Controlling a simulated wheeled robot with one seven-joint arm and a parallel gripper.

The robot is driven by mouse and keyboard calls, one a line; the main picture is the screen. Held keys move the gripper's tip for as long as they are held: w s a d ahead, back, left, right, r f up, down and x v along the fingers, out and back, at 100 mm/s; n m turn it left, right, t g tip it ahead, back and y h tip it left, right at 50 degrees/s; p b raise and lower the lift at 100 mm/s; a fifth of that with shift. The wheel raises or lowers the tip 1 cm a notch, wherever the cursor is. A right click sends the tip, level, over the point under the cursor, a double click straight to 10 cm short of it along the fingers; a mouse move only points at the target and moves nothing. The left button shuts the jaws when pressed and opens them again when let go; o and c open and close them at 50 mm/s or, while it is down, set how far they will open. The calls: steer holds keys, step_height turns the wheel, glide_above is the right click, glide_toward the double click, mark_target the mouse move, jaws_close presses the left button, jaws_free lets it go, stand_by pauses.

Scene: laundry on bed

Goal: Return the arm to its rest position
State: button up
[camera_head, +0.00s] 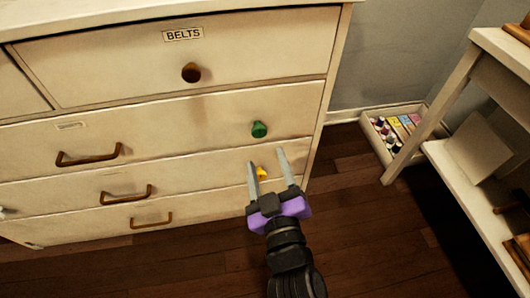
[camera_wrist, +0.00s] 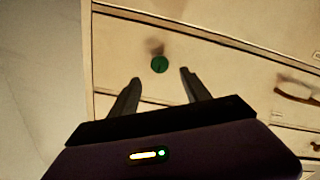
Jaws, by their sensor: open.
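My gripper (camera_head: 268,172) is open and empty, with its two grey fingers apart. It is in front of the lower right part of a cream chest of drawers (camera_head: 200,115). A green knob (camera_head: 259,129) is just above the fingertips. In the wrist view the fingers (camera_wrist: 158,80) point toward the drawer fronts, and the green knob (camera_wrist: 159,64) shows between and beyond the tips. I cannot tell how far the tips are from the drawers.
The top drawer has a BELTS label (camera_head: 183,34) and a round brown knob (camera_head: 191,73). A cream shelf unit (camera_head: 475,170) stands at the right, with a low box of small items (camera_head: 392,128) beside it. The dark wooden floor (camera_head: 350,225) between is clear.

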steer(key=shift+s, duration=0.1)
stand_by(0.5)
steer(key=s+d+f+m+g+h, duration=0.1)
steer(key=s+d+m+h, duration=0.15)
steer(key=s+d, duration=0.7)
steer(key=s+d+f+m+g+h, duration=0.1)
steer(key=s+d+m, duration=0.35)
steer(key=s, duration=0.75)
steer(key=s+d+f+m+g+h, duration=0.1)
steer(key=s+d+h, duration=0.1)
steer(key=s+d, duration=0.8)
step_height(320, 180, up, 36)
steer(key=a+p, duration=0.1)
steer(key=p, duration=3.5)
steer(key=shift+a, duration=0.2)
steer(key=shift+y, duration=0.25)
